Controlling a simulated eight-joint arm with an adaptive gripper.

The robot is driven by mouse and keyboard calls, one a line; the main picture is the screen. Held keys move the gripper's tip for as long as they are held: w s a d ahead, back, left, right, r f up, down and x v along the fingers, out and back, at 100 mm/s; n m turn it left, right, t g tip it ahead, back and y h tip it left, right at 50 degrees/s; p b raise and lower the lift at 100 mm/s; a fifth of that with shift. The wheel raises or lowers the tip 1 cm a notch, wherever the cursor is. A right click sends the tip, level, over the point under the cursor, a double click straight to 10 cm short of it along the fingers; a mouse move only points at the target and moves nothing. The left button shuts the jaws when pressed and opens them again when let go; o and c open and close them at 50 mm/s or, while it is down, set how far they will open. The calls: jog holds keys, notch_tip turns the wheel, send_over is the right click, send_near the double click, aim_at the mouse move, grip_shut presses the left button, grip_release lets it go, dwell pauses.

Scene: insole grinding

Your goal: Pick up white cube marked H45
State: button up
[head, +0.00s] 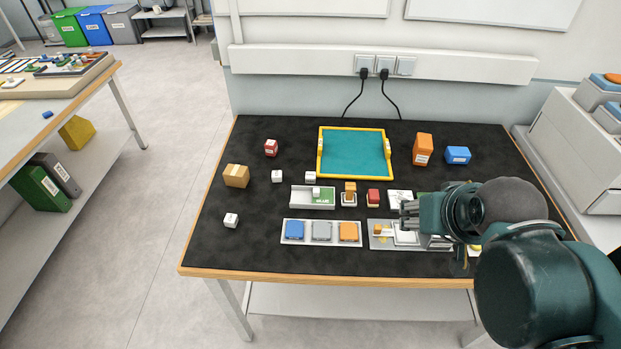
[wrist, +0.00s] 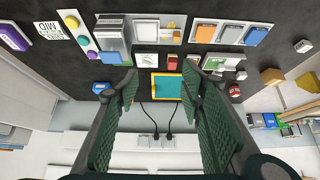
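Several small white cubes are on the black table. In the head view, one cube (head: 231,220) sits at the front left, another (head: 277,176) lies further back, and a third (head: 310,177) stands behind the grey tray. Their marks are too small to read, so I cannot tell which is H45. Two cubes show in the wrist view, one at the right edge (wrist: 303,46) and one nearer the middle (wrist: 241,75). My gripper (head: 406,213) is above the table's right part, well to the right of these cubes. In the wrist view its fingers (wrist: 160,83) are spread apart with nothing between them.
A yellow-rimmed teal tray (head: 320,165) lies at the back. A cardboard box (head: 236,176) and red cube (head: 271,148) stand left. A plate with blue, grey and orange blocks (head: 335,241) lies in front. Orange (head: 423,149) and blue (head: 458,155) boxes stand back right. The front left is mostly clear.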

jog(key=shift+w+r, duration=0.1)
jog(key=w+a+n+g+p, duration=0.1)
jog(key=w+a+n, duration=0.25)
jog(key=w, duration=0.35)
jog(key=w+a+r+n+g+p, duration=0.1)
jog(key=w+a+n+g+p, duration=0.2)
jog(key=w, duration=0.4)
jog(key=w+a+n, duration=0.3)
jog(key=w+a, duration=0.2)
jog(key=w, duration=0.2)
jog(key=w+a+f+n+g+p, duration=0.1)
jog(key=w+a+f+n, duration=0.1)
jog(key=w+a+f, duration=0.2)
jog(key=w+a+f+n+g+p, duration=0.1)
jog(key=w+a+f+n, duration=0.2)
jog(key=a+f, duration=0.3)
jog(key=w+a+f+n+g+p, duration=0.1)
jog(key=w+a+f+n, duration=0.2)
jog(key=w+a+f, duration=0.2)
jog(key=shift+w+a, duration=0.25)
jog(key=shift+w, duration=0.15)
jog(key=shift+w+a+f+n+p, duration=0.15)
jog(key=shift+a+f+n+p, duration=0.1)
jog(key=shift+a+f+p, duration=0.15)
jog(key=shift+d+f, duration=0.1)
